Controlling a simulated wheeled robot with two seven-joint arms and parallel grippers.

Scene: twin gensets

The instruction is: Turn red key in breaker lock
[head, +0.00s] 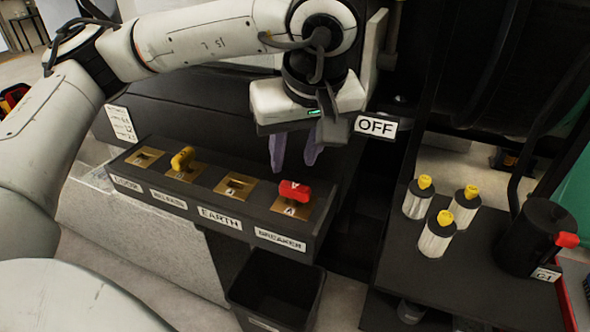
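The red key (295,190) stands in the brass breaker lock (291,208), at the right end of the black lock panel, above the BREAKER label (280,239). My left gripper (294,164) hangs above the red key with its purple fingers pointing down. A gap shows between the two fingers, with nothing seen between them. The fingertips appear just above and behind the key, not around it. My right gripper is not in view.
A yellow key (183,158) sits in another lock of the panel; the EARTH lock (235,185) is empty. A black bin (275,291) stands below. On the right are white cylinders with yellow tops (435,233) and a black canister (533,236) with a red part.

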